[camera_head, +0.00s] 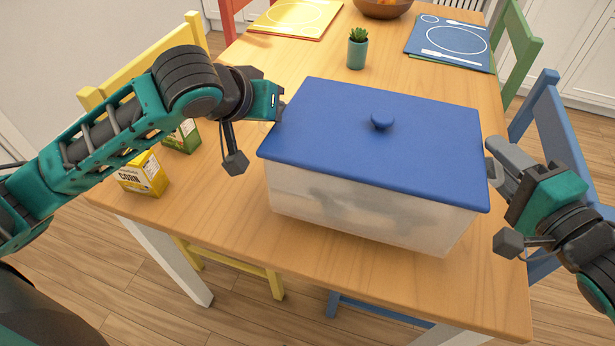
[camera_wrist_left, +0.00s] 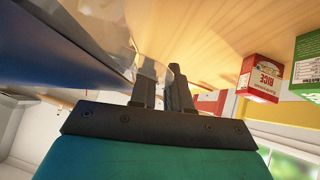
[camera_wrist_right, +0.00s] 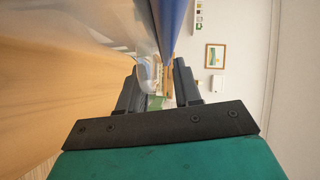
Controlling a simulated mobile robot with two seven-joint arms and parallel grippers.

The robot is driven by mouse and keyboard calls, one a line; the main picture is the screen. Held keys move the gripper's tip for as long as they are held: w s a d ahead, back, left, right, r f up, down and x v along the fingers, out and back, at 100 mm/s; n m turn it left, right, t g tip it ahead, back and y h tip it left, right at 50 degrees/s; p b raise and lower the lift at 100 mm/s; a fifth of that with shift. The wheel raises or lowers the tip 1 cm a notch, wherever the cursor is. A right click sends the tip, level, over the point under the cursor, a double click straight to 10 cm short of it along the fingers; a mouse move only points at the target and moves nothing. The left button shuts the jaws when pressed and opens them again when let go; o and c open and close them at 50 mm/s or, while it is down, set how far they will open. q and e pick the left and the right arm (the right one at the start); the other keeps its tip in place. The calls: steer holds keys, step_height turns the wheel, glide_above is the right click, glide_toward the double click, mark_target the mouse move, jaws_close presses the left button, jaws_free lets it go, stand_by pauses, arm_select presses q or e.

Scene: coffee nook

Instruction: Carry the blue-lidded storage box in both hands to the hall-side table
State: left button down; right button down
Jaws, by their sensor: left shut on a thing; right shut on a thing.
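The storage box (camera_head: 360,205) has a frosted clear body and a blue lid (camera_head: 340,115) with a round knob. It is level over the near part of a wooden table; I cannot tell if its bottom touches the top. My left gripper (camera_head: 279,108) is shut on the box's left end, just under the lid; its fingers also show in the left wrist view (camera_wrist_left: 167,82). My right gripper (camera_head: 491,163) is shut on the right end; its fingers also show in the right wrist view (camera_wrist_right: 158,78). The far side of the box is hidden.
The wooden table (camera_head: 275,62) bears a corn carton (camera_head: 143,177), a green carton (camera_head: 183,136), a potted plant (camera_head: 357,48), a bowl (camera_head: 385,8), and yellow (camera_head: 295,17) and blue (camera_head: 450,42) placemats. Yellow (camera_head: 130,75) and blue (camera_head: 552,115) chairs flank it.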

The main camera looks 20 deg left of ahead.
arm_select(q)
steer(key=shift+f, duration=0.1)
arm_select(e)
steer(key=shift+f, duration=0.25)
